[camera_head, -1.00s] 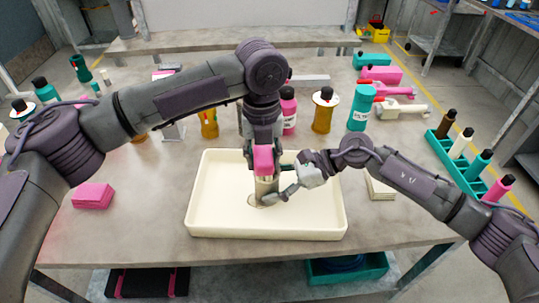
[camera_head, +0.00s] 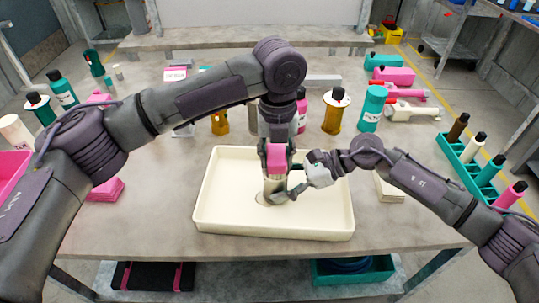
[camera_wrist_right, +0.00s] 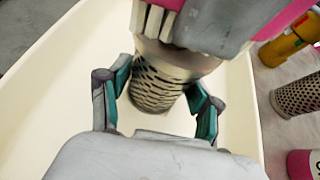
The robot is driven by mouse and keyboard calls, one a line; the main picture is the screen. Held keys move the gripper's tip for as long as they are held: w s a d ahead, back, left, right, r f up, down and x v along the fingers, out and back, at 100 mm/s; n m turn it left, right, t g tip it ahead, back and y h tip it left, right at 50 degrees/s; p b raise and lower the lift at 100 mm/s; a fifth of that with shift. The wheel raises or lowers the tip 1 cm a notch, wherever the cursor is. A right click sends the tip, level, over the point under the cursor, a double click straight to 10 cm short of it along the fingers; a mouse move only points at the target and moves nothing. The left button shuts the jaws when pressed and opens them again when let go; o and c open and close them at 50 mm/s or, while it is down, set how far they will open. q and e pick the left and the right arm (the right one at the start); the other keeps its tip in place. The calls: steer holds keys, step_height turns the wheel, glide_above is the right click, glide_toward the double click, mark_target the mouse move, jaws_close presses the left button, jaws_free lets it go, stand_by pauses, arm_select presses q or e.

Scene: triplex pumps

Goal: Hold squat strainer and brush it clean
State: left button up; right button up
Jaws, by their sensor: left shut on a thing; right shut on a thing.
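The squat strainer (camera_head: 273,187) is a short, light metal cylinder standing over the cream tray (camera_head: 205,212). Its dark slotted holes show in the right wrist view (camera_wrist_right: 160,88). My right gripper (camera_head: 290,190) is shut around its lower side, with a finger on each side of it in the right wrist view (camera_wrist_right: 158,105). My left gripper (camera_head: 276,143) points down from above, shut on a pink brush (camera_head: 277,157). The brush's pale bristles (camera_wrist_right: 160,20) are against or right by the strainer's upper part; contact is hard to tell. The strainer's base is partly hidden.
Behind the tray stand an amber bottle (camera_head: 335,113) and a teal bottle (camera_head: 371,108). Pink folded cloths (camera_head: 105,190) lie left, and a pale stack (camera_head: 389,188) lies right. A teal rack (camera_head: 470,167) of bottles is at the right edge. The front table strip is clear.

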arm_select(q)
steer(key=d, duration=0.3)
steer(key=shift+f, duration=0.1)
steer(key=shift+a, duration=0.1)
steer(key=a, duration=0.6)
steer(key=shift+s, duration=0.2)
stand_by(0.4)
steer(key=shift+d, duration=0.1)
steer(key=shift+d, duration=0.6)
steer(key=d, duration=0.5)
steer(key=shift+w+r, duration=0.2)
steer(key=shift+w, duration=0.05)
